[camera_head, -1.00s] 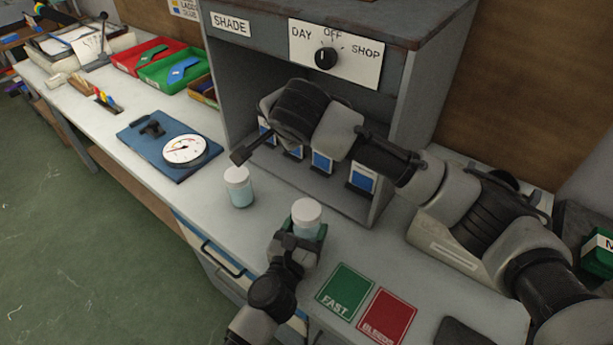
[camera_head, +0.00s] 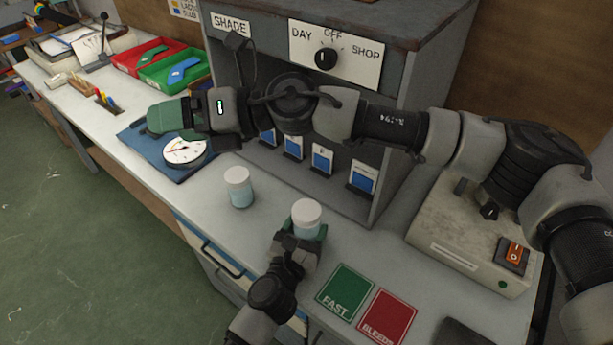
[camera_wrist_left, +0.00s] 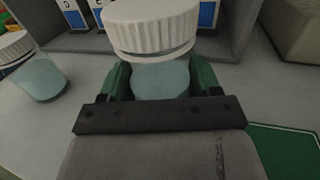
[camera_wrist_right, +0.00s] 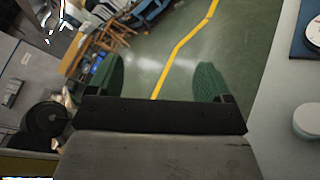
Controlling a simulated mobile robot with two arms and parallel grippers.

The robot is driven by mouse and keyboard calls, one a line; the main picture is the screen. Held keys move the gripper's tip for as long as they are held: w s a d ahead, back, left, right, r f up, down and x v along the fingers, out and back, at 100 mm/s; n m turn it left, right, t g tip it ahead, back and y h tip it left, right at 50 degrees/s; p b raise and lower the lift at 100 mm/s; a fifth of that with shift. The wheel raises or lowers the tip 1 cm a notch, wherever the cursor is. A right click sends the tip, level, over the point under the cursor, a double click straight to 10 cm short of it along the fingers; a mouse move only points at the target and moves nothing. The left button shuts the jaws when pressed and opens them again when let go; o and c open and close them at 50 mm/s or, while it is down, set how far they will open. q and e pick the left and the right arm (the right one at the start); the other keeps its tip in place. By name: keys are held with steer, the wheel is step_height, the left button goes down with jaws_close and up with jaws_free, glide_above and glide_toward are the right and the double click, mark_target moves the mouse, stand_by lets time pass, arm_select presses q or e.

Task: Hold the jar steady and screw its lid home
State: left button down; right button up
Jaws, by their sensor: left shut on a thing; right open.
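A jar with a white ribbed lid (camera_head: 306,211) stands upright on the bench in front of the grey cabinet. My left gripper (camera_head: 302,240) is shut on its glass body. In the left wrist view the lid (camera_wrist_left: 152,28) sits on top of the pale blue jar (camera_wrist_left: 160,80), between the green fingers; how far it is screwed on I cannot tell. My right gripper (camera_head: 160,117) is above the blue mat, pointing left. In the right wrist view its green fingers (camera_wrist_right: 160,85) are spread with nothing between them.
A second lidded jar (camera_head: 239,188) stands left of the held one. A blue mat (camera_head: 140,136) with a round dial (camera_head: 185,149) lies beyond it. Green FAST (camera_head: 345,291) and red BLEEDS (camera_head: 387,317) cards lie at the front right. The cabinet (camera_head: 405,110) stands behind.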

step_height(320, 180, down, 5)
steer(key=s+d+n+g+h, duration=0.15)
steer(key=n+h, duration=0.25)
steer(key=n, duration=0.4)
steer(key=n+t+h, duration=0.3)
steer(key=n+h, duration=0.9)
steer(key=n, duration=0.3)
glide_above(306, 209)
steer(key=f, duration=0.8)
steer(key=shift+s+a+f, duration=0.2)
steer(key=shift+a, duration=0.1)
steer(key=shift+w+d+n+h, duration=0.2)
steer(key=shift+d+n+h, duration=0.1)
steer(key=shift+d+n, duration=0.15)
steer(key=shift+a+f, duration=0.1)
steer(key=shift+f, duration=3.9)
